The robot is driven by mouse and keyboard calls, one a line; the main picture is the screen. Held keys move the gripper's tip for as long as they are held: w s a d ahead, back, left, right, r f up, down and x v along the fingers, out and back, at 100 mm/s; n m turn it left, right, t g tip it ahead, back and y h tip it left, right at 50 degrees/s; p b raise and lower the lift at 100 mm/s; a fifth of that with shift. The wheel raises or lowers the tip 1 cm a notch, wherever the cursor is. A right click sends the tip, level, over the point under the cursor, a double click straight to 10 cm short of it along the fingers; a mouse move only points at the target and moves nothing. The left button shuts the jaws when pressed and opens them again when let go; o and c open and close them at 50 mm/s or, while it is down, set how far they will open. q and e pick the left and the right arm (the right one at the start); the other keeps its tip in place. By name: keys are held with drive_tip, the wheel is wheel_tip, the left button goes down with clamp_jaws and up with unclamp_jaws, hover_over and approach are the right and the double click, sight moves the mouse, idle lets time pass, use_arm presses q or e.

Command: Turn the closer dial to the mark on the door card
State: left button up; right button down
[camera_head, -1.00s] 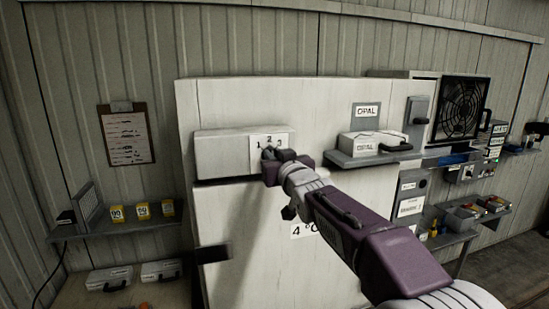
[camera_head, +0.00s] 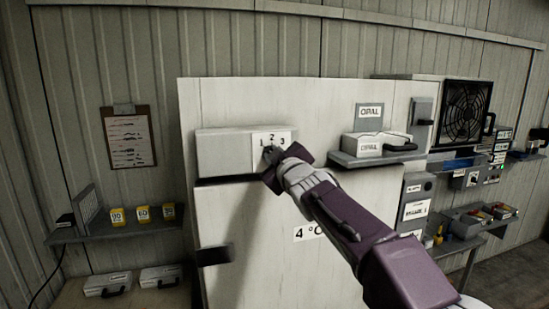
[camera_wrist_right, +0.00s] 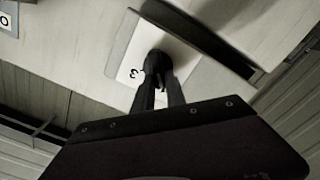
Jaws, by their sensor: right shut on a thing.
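The closer is a pale box (camera_head: 224,153) on the upper part of the white door (camera_head: 300,105). Its white dial plate (camera_head: 262,138) carries the marks 1, 2 and 3. My right gripper (camera_head: 271,154) is at the plate, just below the 2, and is shut on the dial, whose knob it mostly hides. In the right wrist view the fingers (camera_wrist_right: 166,82) close on the dark dial (camera_wrist_right: 158,62), with the 3 beside it on the plate (camera_wrist_right: 128,72). I cannot read where the dial points. The door card is not certain; a clipboard (camera_head: 128,138) with unreadable lines hangs on the left wall. My left gripper is out of view.
A dark handle (camera_head: 215,254) sticks out at the door's left. A shelf (camera_head: 375,159) with an OPAL case stands right of the arm. Yellow timers (camera_head: 143,213) sit on the left shelf.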

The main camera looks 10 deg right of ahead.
drive_tip(key=shift+f+n, duration=0.15)
drive_tip(key=shift+n, duration=0.25)
drive_tip(key=c, duration=1.4)
unclamp_jaws()
drive_tip(key=shift+o, duration=0.2)
